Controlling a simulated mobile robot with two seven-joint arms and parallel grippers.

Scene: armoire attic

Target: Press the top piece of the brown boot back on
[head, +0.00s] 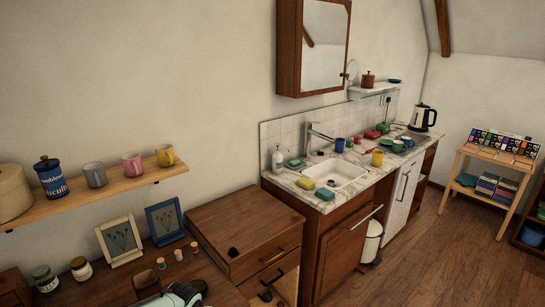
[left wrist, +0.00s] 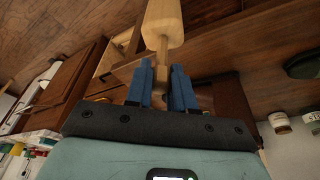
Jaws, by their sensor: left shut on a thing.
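My left gripper (left wrist: 162,78) has blue fingers and is shut on the narrow brown stem of a pale wooden piece (left wrist: 163,22). The piece's thick, rounded part extends beyond the fingertips and out of the top of the left wrist view. A small brown, open-topped object (head: 146,280) stands on the dark wooden top at the lower left of the head view, beside my left arm. I cannot tell whether it is the brown boot. No separate top piece of a boot can be made out. My right gripper is not in view.
A shelf (head: 100,200) with mugs hangs above. A sink counter (head: 300,184) lies beyond.

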